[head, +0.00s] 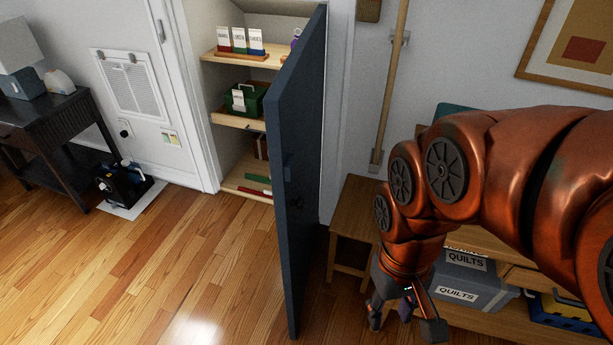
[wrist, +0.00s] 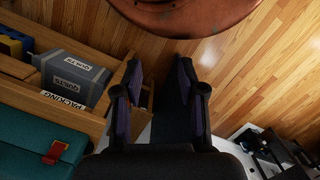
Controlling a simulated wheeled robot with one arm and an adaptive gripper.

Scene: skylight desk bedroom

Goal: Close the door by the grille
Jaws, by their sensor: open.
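The dark blue door (head: 299,170) stands open in the middle of the head view, swung out from a shelved closet. The white grille (head: 131,85) is on the wall left of the closet opening. My gripper (head: 404,312) is open and empty, low and to the right of the door, apart from it in the head view. In the wrist view my gripper (wrist: 160,88) has its two fingers spread. A dark panel (wrist: 173,105), which looks like the door, shows beyond and between them.
The closet shelves (head: 232,122) hold small packets and a green box. A wooden stool (head: 352,235) and a bench with quilt boxes (head: 468,277) stand right of the door. A black device (head: 122,185) sits on a white mat at left. The wooden floor left of the door is clear.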

